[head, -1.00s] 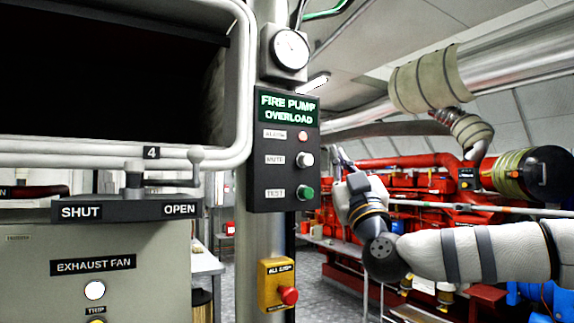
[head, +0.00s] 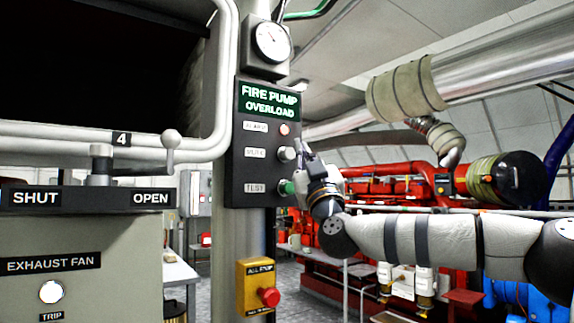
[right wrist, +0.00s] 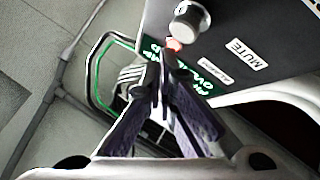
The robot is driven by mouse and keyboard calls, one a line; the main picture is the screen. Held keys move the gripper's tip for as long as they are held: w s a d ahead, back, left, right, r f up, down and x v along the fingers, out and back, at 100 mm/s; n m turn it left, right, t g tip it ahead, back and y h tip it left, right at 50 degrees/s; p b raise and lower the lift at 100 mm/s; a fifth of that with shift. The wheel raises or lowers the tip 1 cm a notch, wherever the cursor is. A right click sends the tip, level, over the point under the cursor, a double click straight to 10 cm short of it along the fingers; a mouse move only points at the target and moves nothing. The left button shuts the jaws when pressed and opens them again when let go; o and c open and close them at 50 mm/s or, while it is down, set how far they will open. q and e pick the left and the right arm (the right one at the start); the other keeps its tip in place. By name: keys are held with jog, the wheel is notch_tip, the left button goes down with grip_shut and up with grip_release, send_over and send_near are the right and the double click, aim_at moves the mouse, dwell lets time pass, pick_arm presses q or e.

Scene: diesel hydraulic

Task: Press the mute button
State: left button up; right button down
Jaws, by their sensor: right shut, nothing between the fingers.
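The mute button (head: 287,153) is a white-grey round knob beside the MUTE label (head: 255,153) on the dark fire pump overload panel (head: 240,170). In the right wrist view the mute button (right wrist: 188,22) stands out from the panel at the top, above the fingertips. My right gripper (head: 301,151) is shut and empty, its tips just right of the button in the head view. In the right wrist view the closed fingers (right wrist: 160,75) point up, apart from the button in the picture. The exact depth gap cannot be told. My left gripper is not in view.
The red alarm lamp (head: 283,129) is above the mute button and the green test button (head: 286,187) below it. A yellow box with a red stop button (head: 268,297) is lower on the post. A lever (head: 171,140) and exhaust fan cabinet (head: 100,235) stand left.

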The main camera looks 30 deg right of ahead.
aim_at(288, 154)
jog(key=shift+w+a+r, duration=0.1)
jog(key=shift+w+r, duration=0.2)
jog(key=shift+w, duration=0.3)
jog(key=shift+w, duration=0.1)
dwell(1.0)
jog(key=shift+w, duration=0.35)
